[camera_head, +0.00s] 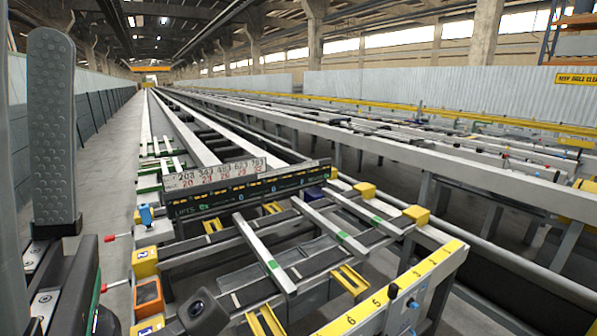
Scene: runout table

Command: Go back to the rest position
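A dark grey, dimpled finger of my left gripper (53,125) stands upright very close at the left edge. A plain grey piece at the very edge is cut off, and I cannot tell if it is the other finger. Nothing is seen held against the visible finger. It is apart from the runout table (440,268) in this view. My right gripper is not in view.
The table carries a long display board (250,187), metal cross bars (265,252) and yellow blocks (416,215). A yellow numbered strip (392,290) edges the right front. Levers with red tips (110,238) and an orange-framed box (148,297) stand near the gripper.

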